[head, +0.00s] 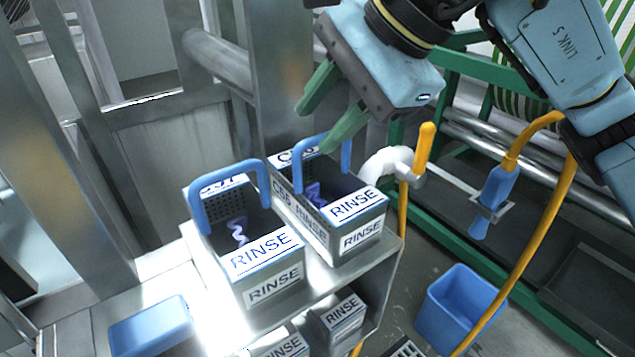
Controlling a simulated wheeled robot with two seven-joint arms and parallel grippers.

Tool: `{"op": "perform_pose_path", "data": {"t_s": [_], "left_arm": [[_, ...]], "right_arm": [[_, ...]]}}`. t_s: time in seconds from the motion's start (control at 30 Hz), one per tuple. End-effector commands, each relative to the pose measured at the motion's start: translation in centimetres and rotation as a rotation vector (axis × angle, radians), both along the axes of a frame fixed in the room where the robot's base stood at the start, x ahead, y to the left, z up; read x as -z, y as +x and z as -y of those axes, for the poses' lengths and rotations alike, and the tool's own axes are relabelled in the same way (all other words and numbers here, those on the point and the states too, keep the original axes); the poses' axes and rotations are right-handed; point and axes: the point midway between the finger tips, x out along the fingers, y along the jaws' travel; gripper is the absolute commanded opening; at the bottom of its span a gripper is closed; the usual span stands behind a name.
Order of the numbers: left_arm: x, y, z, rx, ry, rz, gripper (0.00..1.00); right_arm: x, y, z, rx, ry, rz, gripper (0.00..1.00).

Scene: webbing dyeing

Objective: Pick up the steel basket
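Two steel baskets with perforated sides, blue handles and white RINSE labels stand side by side on a steel shelf unit (385,258). The left basket (222,262) and the right basket (318,232) each hold a blue-purple strip. My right gripper (314,129) comes in from the upper right. Its two green fingers are apart with nothing between them. They hang above the right basket, near its blue handle (346,155), and one finger partly covers the handle. Whether the finger touches the handle is unclear. My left gripper is out of view.
More RINSE-labelled boxes (338,318) sit on the lower shelf. A blue container (152,328) is at the lower left. A white pipe with a yellow lever (425,150) stands close right of the baskets. A blue bin (458,308) is on the floor. Steel posts rise behind.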

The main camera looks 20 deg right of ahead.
Motion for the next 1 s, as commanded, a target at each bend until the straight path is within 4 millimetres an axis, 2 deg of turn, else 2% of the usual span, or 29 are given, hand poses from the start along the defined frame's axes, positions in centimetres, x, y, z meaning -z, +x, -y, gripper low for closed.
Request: {"op": "perform_pose_path", "data": {"t_s": [0.03, 0.1, 0.23, 0.6, 0.87, 1.0], "left_arm": [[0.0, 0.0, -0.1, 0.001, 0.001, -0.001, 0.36], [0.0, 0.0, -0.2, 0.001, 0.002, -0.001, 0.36], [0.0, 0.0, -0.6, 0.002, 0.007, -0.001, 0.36], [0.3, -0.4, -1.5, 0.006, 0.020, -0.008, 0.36], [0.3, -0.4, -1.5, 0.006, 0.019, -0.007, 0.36], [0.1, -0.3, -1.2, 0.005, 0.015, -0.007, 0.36]], "right_arm": [[-0.8, 0.6, 1.5, 0.043, -0.066, 0.048, 0.35], [-1.6, 1.2, 3.2, 0.091, -0.139, 0.091, 0.35], [-2.0, 1.9, 4.8, 0.140, -0.205, 0.125, 0.35], [3.2, 5.2, 3.8, 0.145, -0.213, 0.125, 0.35], [4.9, 6.3, 3.3, 0.144, -0.211, 0.127, 0.35], [6.6, 7.4, 2.8, 0.143, -0.212, 0.124, 0.35]]}}
